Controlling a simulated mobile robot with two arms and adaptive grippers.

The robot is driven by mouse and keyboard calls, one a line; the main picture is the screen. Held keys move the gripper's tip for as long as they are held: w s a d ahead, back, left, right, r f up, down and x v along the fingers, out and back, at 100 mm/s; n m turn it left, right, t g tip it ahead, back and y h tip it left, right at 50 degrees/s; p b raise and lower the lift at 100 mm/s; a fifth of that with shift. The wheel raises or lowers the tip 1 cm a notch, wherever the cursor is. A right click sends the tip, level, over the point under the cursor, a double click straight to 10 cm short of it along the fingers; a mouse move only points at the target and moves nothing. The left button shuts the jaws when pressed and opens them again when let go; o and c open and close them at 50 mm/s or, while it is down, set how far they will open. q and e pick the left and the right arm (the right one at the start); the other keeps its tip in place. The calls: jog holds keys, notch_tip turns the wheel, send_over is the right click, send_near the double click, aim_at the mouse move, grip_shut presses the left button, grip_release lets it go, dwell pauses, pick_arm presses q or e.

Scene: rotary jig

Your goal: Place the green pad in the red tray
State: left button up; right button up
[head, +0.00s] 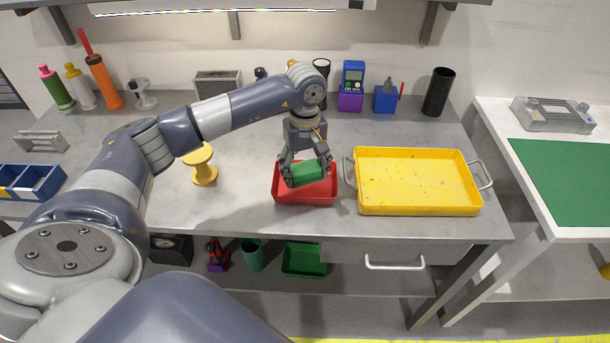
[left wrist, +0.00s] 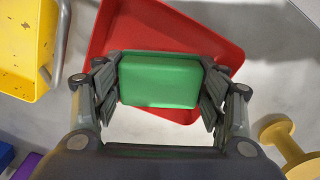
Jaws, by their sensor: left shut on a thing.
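The green pad (head: 307,173) is held between the fingers of my left gripper (head: 306,176), which is shut on it. In the head view the pad appears over the red tray (head: 304,197), inside its outline. In the left wrist view the green pad (left wrist: 158,82) sits between the two finger pairs of the left gripper (left wrist: 160,88), with the red tray (left wrist: 200,36) behind it. I cannot tell whether the pad touches the tray floor. My right gripper is not in view.
A yellow tray (head: 415,209) with metal handles stands just right of the red tray. A yellow spool (head: 204,172) stands to the left. Along the back are a black cup (head: 438,92) and a blue-purple meter (head: 351,88). The bench front is clear.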

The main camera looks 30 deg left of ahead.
aim_at(305, 179)
pick_arm(q)
notch_tip(305, 179, down, 3)
jog(key=shift+f+p, duration=0.1)
jog(key=shift+p, duration=0.45)
jog(key=shift+f+b, duration=0.2)
jog(key=shift+b, duration=0.1)
jog(key=o, duration=1.3)
jog(key=shift+r, duration=0.1)
